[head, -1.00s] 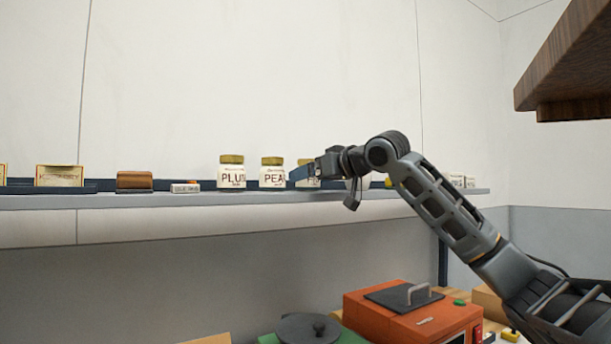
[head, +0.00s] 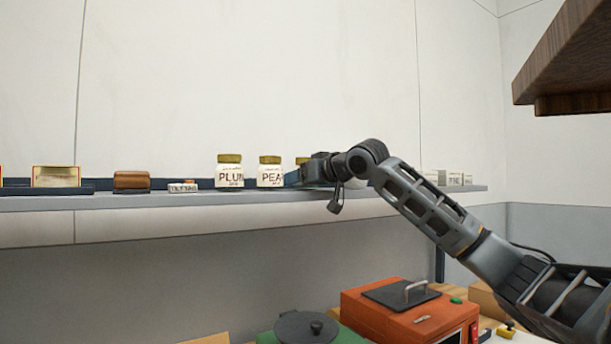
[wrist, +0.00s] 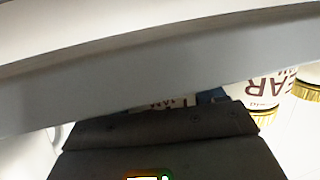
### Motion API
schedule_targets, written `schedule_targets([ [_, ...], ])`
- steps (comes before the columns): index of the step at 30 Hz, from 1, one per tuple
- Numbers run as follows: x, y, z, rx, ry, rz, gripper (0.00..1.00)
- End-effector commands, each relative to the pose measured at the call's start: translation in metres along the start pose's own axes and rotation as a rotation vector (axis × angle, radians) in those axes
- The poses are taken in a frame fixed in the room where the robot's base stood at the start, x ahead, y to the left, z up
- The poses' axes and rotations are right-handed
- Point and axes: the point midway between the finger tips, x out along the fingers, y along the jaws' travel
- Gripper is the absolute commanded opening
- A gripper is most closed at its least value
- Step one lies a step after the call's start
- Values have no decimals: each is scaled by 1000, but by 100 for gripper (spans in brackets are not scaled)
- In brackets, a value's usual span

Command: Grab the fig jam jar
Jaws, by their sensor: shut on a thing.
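The fig jam jar (head: 303,160) stands at shelf height, right of the pear jar. In the head view only its gold lid shows clearly; my gripper hides most of the body. My gripper (head: 299,178) reaches it from the right and is shut on it. In the wrist view a piece of its label reading "JAM" (wrist: 165,104) shows just past the dark gripper body (wrist: 155,128); the fingertips are hidden there. I cannot tell whether the jar still touches the shelf.
The pear jar (head: 270,173) stands close on the left, with the plum jar (head: 230,172) beyond it. A brown item (head: 132,182) and small boxes sit along the shelf (head: 150,201). An orange machine (head: 405,318) stands below. A dark wooden overhang (head: 570,65) is upper right.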

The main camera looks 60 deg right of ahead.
Motion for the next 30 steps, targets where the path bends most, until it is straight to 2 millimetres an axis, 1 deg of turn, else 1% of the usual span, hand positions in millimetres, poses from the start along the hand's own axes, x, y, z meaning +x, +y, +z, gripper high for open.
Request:
schedule_targets([
  [1, 0, 0, 0, 0, 0, 0, 51],
  [9, 0, 0, 0, 1, 0, 0, 25],
  [17, 0, 0, -2, 0, 1, 0, 25],
  [22, -2, 0, -10, -1, 1, 0, 25],
  [26, -5, 0, -27, 0, 2, 0, 25],
  [29, -9, -1, -47, -1, 4, 0, 25],
  [30, -11, -2, -58, -2, 4, -2, 25],
])
